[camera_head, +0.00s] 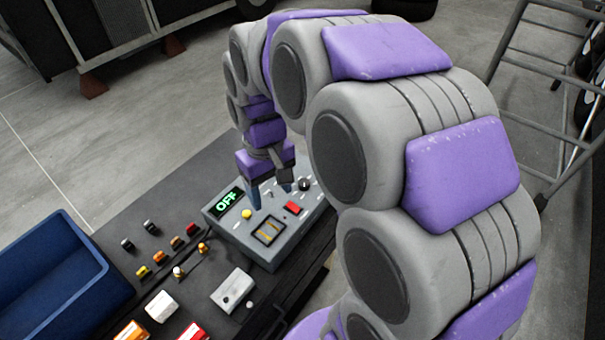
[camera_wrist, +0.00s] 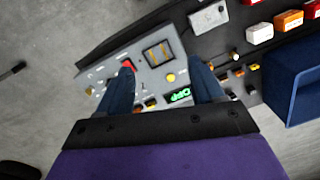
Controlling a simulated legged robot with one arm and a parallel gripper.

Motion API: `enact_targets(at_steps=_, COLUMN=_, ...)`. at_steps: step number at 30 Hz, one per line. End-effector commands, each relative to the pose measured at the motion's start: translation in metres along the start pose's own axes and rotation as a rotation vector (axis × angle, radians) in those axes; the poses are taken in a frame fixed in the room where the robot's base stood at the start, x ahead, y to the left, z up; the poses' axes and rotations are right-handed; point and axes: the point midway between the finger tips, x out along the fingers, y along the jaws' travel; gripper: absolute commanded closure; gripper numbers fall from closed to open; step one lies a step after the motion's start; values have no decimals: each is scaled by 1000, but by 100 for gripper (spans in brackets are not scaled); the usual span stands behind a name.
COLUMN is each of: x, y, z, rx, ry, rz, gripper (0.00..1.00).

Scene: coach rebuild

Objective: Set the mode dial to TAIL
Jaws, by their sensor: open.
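The grey control box (camera_head: 228,228) shows a green OFF display (camera_head: 230,198) at its left end. The mode dial, a round black knob (camera_head: 304,184), stands near its far right end with small pale labels around it. Its pointer setting is too small to read. My gripper (camera_head: 270,193) is open and empty, its blue fingers pointing down over the box, just left of the dial. In the wrist view my gripper (camera_wrist: 165,72) spans the box, with the OFF display (camera_wrist: 180,95) between the fingers. The dial is not clear there; the left finger may hide it.
The box also carries a yellow button (camera_head: 246,213), a framed gauge (camera_head: 268,232) and a red switch (camera_head: 292,207). The dark bench (camera_head: 190,195) holds several small coloured parts, a white box (camera_head: 232,288) and a blue bin (camera_head: 50,275). A metal frame (camera_head: 530,60) stands right.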

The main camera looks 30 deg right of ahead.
Motion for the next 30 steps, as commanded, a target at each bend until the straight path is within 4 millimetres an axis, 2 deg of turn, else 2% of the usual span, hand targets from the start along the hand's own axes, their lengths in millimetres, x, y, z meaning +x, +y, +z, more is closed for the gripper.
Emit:
enact_targets(at_steps=1, x=3, y=14, z=-19, rx=8, ry=5, rz=-2, gripper=33)
enact_targets(at_steps=3, x=6, y=35, z=-44, rx=17, ry=17, rz=-4, gripper=33)
enact_targets(at_steps=7, x=15, y=86, z=-85, rx=40, ry=40, rz=-4, gripper=33)
enact_targets(at_steps=12, x=33, y=155, z=-121, rx=79, ry=58, rz=1, gripper=33)
enact_targets(at_steps=15, x=42, y=185, z=-131, rx=97, ry=64, rz=7, gripper=33)
enact_targets(at_steps=18, x=47, y=200, z=-137, rx=107, ry=67, rz=15, gripper=33)
enact_targets(at_steps=21, x=50, y=205, z=-140, rx=112, ry=68, rz=22, gripper=33)
enact_targets(at_steps=26, x=63, y=198, z=-141, rx=112, ry=64, rz=27, gripper=33)
enact_targets(at_steps=30, x=87, y=200, z=-143, rx=112, ry=66, rz=27, gripper=33)
